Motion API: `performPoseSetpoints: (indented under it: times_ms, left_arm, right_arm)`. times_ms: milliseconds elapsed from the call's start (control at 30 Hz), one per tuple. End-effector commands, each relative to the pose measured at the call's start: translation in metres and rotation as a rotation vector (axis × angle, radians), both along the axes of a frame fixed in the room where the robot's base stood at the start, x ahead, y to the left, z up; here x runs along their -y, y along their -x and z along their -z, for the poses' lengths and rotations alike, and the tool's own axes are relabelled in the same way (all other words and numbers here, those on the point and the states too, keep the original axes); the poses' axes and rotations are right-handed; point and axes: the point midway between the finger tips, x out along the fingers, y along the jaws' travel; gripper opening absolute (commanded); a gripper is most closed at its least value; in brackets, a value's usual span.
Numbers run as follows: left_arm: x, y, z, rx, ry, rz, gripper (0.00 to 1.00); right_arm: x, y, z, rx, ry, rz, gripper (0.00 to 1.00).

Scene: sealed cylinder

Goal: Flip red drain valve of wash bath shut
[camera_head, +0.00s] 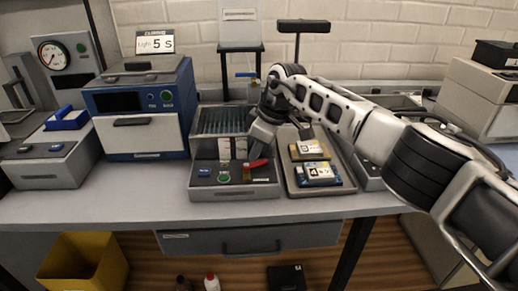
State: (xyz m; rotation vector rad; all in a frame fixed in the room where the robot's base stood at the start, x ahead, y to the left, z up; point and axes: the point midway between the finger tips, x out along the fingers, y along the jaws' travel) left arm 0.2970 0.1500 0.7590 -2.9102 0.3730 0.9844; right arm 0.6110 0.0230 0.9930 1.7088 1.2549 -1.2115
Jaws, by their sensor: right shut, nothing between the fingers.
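The wash bath (210,189) is a grey bench unit with a ribbed, blue-tinted basin behind a sloped front panel. Its red drain valve handle (258,162) lies on the right of that panel, tilted slightly, with its right end higher. My right gripper (252,150) reaches in from the right, points down and is shut with nothing in it. Its tips are right at the handle, just above or behind it; I cannot tell whether they touch. My gripper hides part of the basin's right side. My left gripper is not in view.
The panel also carries a green button (224,177) and a blue switch (205,172). A tap with a blue lever (246,74) stands behind the basin. A tray (318,190) with labelled yellow and blue packs sits at right. A blue curing box (145,105) stands left.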

Motion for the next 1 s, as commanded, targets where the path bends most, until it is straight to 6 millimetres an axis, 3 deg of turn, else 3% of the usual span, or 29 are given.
performPoseSetpoints:
  times_ms: [1000]
  left_arm:
    - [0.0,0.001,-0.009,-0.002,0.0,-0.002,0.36]
  right_arm:
    - [-0.02,0.011,0.0,-0.002,-0.001,-0.019,0.0]
